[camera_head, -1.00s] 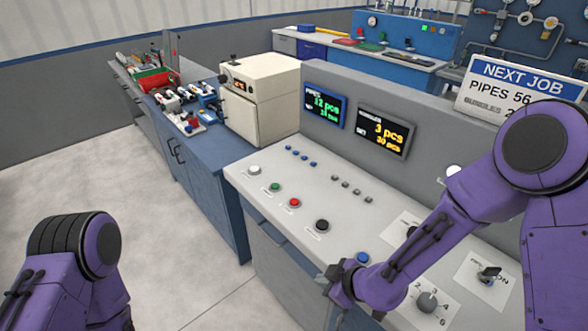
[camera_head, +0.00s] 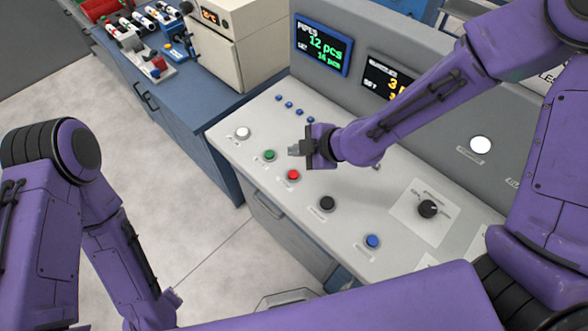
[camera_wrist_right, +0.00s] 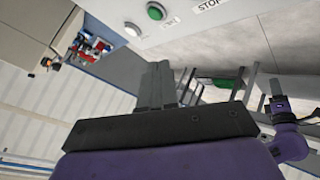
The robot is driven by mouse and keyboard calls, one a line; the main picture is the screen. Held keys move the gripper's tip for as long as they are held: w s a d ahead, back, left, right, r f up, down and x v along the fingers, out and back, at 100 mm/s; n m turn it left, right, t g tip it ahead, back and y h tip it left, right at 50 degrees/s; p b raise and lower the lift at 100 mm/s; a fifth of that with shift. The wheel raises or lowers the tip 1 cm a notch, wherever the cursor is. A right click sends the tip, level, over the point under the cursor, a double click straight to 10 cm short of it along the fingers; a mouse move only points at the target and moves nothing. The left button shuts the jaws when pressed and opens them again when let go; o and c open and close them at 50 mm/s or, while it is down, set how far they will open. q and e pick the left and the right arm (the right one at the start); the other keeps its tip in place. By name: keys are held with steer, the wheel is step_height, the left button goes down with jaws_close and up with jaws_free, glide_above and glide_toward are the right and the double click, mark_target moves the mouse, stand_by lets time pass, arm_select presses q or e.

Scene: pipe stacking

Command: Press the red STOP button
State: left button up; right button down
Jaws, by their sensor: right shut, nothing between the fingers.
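The red button (camera_head: 293,175) sits on the sloped grey console, between the green button (camera_head: 269,155) and a black button (camera_head: 327,203). My right gripper (camera_head: 293,150) is shut and empty. In the head view its fingertips appear just above the red button in the picture, pointing left towards the green button; I see a gap to the red button. In the right wrist view the shut fingers (camera_wrist_right: 163,84) show with the green button and the edge of a STOP label (camera_wrist_right: 209,4); the red button is outside that view.
The console also carries a white button (camera_head: 242,133), a blue button (camera_head: 372,241), small blue buttons (camera_head: 295,111) and a black knob (camera_head: 428,209). A pipes display (camera_head: 322,45) stands on the upright panel behind. A blue workbench (camera_head: 180,120) adjoins at the left.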

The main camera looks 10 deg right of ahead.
steer(key=b, duration=0.7)
glide_above(296, 176)
step_height(296, 176, down, 9)
steer(key=shift+r, duration=0.15)
steer(key=shift+w+f, duration=0.15)
steer(key=shift+f, duration=0.25)
arm_select(q)
step_height(296, 176, down, 7)
steer(key=shift+w, duration=0.35)
steer(key=shift+s, duration=0.15)
arm_select(e)
steer(key=shift+s+r, duration=0.15)
steer(key=shift+s, duration=0.05)
steer(key=shift+w, duration=0.1)
arm_select(q)
steer(key=shift+f+b, duration=0.3)
steer(key=shift+f, duration=0.05)
arm_select(e)
steer(key=shift+f, duration=0.5)
